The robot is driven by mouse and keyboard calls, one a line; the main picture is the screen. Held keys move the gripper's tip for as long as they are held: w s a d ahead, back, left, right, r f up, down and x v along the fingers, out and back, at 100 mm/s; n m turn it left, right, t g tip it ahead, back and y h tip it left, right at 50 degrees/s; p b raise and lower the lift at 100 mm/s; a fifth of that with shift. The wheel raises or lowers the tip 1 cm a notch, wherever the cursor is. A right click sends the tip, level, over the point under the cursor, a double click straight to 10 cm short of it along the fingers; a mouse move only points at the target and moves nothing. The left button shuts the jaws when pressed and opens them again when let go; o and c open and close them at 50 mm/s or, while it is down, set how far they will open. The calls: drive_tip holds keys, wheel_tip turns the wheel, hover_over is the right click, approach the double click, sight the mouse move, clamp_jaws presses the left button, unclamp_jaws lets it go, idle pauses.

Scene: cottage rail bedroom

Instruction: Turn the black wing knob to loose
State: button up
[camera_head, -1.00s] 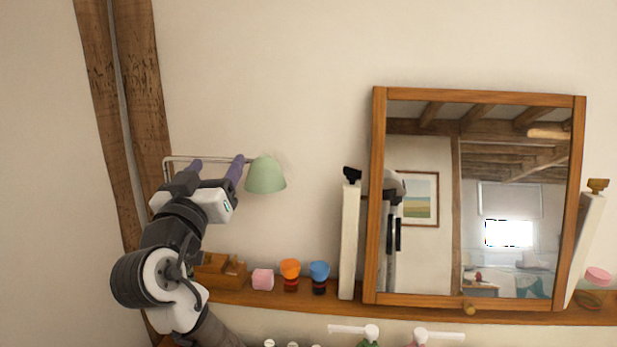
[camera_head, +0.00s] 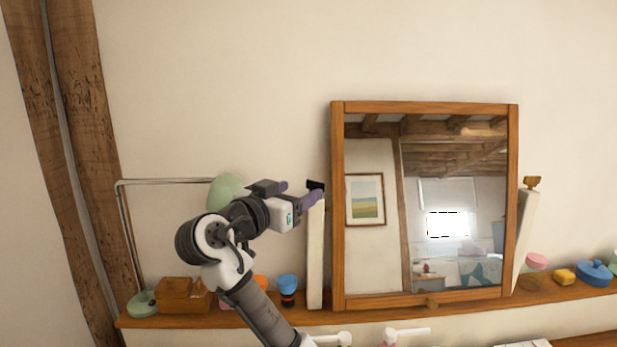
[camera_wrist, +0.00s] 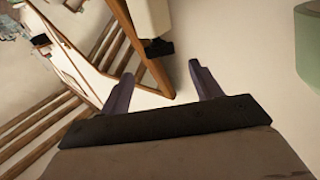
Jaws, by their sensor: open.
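The black wing knob (camera_head: 315,185) sits on top of the white post (camera_head: 315,255) left of the wooden-framed mirror (camera_head: 338,230). My gripper (camera_head: 301,192) is open and empty, just left of the knob in the head view, and one purple finger overlaps the knob's lower part there. In the wrist view the dark knob (camera_wrist: 158,47) shows beyond and between the spread fingertips of my gripper (camera_wrist: 160,69), with the white post (camera_wrist: 150,17) behind it. I cannot tell whether a finger touches the knob.
A brown knob (camera_head: 532,182) tops the right post. The shelf (camera_head: 370,309) holds a wooden box (camera_head: 172,294), a blue cup (camera_head: 287,283) and other small items. A green lamp (camera_head: 224,190) stands behind my arm. The wall above is clear.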

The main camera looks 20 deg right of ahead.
sight(315, 183)
drive_tip(key=shift+p+x, duration=0.7)
drive_tip(key=shift+x, duration=1.9)
drive_tip(key=c, duration=1)
drive_tip(key=shift+s+f+n+t+y+b, duration=0.1)
drive_tip(key=shift+f+n+t+y+b, duration=0.1)
drive_tip(key=shift+n+t+y+b, duration=0.55)
drive_tip(key=shift+s+d+r+n+t+y, duration=0.1)
drive_tip(key=shift+d+n+t+y, duration=0.05)
drive_tip(key=shift+n+t+y, duration=0.85)
drive_tip(key=shift+s+d+r+n+t+y, duration=0.15)
drive_tip(key=shift+n+t+y, duration=0.55)
drive_tip(key=shift+y, duration=0.35)
drive_tip(key=o, duration=1)
drive_tip(key=shift+a, duration=0.1)
